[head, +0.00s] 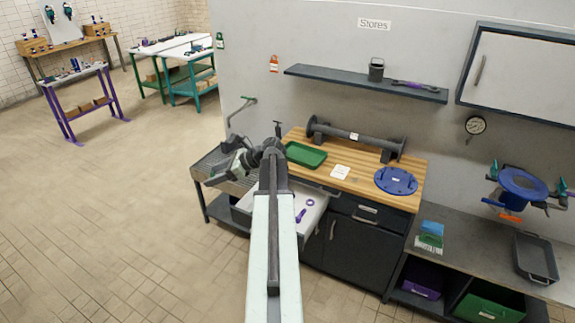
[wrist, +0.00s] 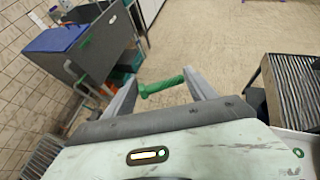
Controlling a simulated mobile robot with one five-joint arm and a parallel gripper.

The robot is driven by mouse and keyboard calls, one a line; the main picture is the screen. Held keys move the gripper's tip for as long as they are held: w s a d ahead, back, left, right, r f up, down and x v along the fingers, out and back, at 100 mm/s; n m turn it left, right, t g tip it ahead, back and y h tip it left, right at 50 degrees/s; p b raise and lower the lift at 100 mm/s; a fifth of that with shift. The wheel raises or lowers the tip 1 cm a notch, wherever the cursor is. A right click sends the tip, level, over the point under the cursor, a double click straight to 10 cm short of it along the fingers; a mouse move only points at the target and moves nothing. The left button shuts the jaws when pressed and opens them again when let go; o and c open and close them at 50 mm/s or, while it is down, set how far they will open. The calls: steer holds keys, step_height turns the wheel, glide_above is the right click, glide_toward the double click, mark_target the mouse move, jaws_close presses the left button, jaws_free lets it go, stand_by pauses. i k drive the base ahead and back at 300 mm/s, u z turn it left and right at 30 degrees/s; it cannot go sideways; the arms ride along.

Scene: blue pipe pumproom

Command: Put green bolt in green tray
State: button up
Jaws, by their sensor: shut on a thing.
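The green bolt (wrist: 160,87) lies crosswise between the two fingers of my gripper (wrist: 165,88) in the wrist view. My gripper is shut on it and holds it in the air. In the head view my gripper (head: 232,160) is left of the wooden worktop, near the ribbed metal bench; the bolt cannot be made out clearly there. The green tray (head: 306,154) lies on the left part of the wooden worktop, to the right of my gripper and apart from it. It looks empty.
An open drawer (head: 312,212) under the worktop holds a purple bolt (head: 300,215) and a purple ring. A grey pipe (head: 355,138), a white card (head: 340,171) and a blue flange (head: 396,181) lie on the worktop. A shelf (head: 330,77) juts from the wall above. Floor at left is clear.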

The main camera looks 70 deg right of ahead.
mark_target(293, 156)
steer(key=z, duration=0.5)
steer(key=i, duration=0.9)
steer(key=z, duration=0.5)
